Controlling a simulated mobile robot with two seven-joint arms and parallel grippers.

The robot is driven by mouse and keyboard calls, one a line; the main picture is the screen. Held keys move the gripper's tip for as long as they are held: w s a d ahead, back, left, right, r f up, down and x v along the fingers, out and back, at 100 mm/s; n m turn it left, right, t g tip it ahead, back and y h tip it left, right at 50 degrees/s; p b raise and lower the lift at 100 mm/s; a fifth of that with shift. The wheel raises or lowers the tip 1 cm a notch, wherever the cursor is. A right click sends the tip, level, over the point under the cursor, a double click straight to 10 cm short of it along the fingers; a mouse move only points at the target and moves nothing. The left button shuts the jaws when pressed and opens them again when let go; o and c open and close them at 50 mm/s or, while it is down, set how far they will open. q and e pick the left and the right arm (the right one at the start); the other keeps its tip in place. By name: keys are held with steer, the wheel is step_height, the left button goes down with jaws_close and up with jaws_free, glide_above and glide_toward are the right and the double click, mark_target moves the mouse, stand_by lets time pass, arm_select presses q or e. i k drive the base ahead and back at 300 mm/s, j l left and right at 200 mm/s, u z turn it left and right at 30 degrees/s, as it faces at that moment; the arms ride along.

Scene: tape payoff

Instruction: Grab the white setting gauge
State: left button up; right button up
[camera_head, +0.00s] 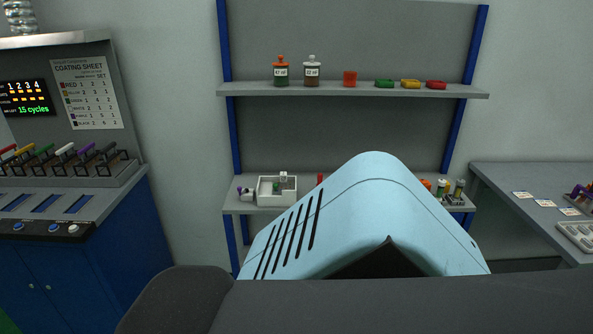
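The white setting gauge (64,149) rests in a dark rack on the coating station at the left. Only its white handle end shows clearly, tilted up. It sits in a row of similar gauges, between a green one (42,150) and a purple one (84,147). Neither of my grippers is in view, so I cannot see whether they are open or shut.
The station's blue cabinet (95,262) stands below the rack. A shelf unit (350,90) with jars and small coloured items is at the back. A grey table (520,185) with cards stands at right. Parts of my own body hide the lower middle.

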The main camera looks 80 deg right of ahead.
mark_target(284, 182)
steer(key=z, duration=2.5)
steer(key=i+l, duration=1)
steer(key=i, duration=0.25)
steer(key=i+l, duration=0.45)
steer(key=i, duration=0.15)
